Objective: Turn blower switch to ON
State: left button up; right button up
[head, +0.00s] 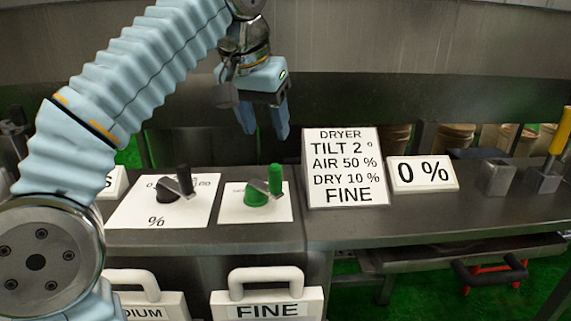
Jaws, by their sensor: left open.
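A switch with a green knob and upright green handle (275,180) sits on a small white plate (284,210) on the metal console. The small print on its plate is too blurred to read, so I cannot tell whether it is the blower switch or how it is set. My left gripper (263,132) hangs above and behind this switch with its fingers pointing down. It is open, empty and apart from the switch. My right gripper is out of view.
A black dial (168,188) on a white % plate stands just left of the green switch. A DRYER sign (345,168) and a 0 % sign (423,174) stand to the right. A FINE panel with a handle (266,281) is below. A yellow-handled lever (561,133) is at far right.

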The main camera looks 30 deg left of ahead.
aim_at(275, 165)
pick_arm(q)
jog(key=b+x, duration=0.2)
jog(key=x, duration=1)
jog(key=shift+f+b, duration=0.4)
jog(key=shift+f, duration=0.05)
grip_shut()
